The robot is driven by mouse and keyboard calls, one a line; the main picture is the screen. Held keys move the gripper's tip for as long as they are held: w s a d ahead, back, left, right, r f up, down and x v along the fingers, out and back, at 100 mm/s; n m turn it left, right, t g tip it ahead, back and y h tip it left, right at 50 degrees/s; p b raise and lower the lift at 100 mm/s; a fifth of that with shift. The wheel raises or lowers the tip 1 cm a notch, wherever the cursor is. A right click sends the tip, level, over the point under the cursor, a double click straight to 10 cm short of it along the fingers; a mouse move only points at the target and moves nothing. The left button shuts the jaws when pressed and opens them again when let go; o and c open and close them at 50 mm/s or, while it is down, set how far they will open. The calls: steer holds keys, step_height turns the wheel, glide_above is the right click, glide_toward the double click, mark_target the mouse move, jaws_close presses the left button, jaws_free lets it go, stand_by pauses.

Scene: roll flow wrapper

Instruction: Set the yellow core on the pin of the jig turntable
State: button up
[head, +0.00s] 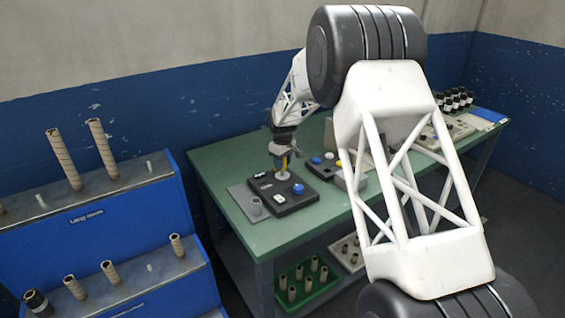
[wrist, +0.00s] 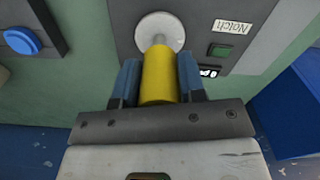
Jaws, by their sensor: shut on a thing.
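The yellow core (wrist: 158,78) is held between the two blue fingers of my gripper (wrist: 159,70) in the wrist view. The turntable (wrist: 150,27) is a pale round disc with a grey pin (wrist: 158,40) at the core's far end. The core overlaps the pin's line of sight, and I cannot tell whether it is around the pin or just above it. In the head view, my gripper (head: 281,150) points down over the dark jig (head: 306,198), with the yellow core (head: 285,163) upright and small above the pale turntable (head: 283,176).
A blue button (head: 298,188) and a "Notch" label (wrist: 231,26) are on the jig. A second dark box with a blue button (head: 316,160) stands behind. A blue rack (head: 100,235) holds tan cores at left.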

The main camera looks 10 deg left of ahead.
steer(key=shift+f, duration=1.65)
stand_by(1.4)
steer(key=o, duration=1.5)
steer(key=shift+c, duration=0.2)
steer(key=shift+r, duration=0.15)
steer(key=shift+r, duration=3.9)
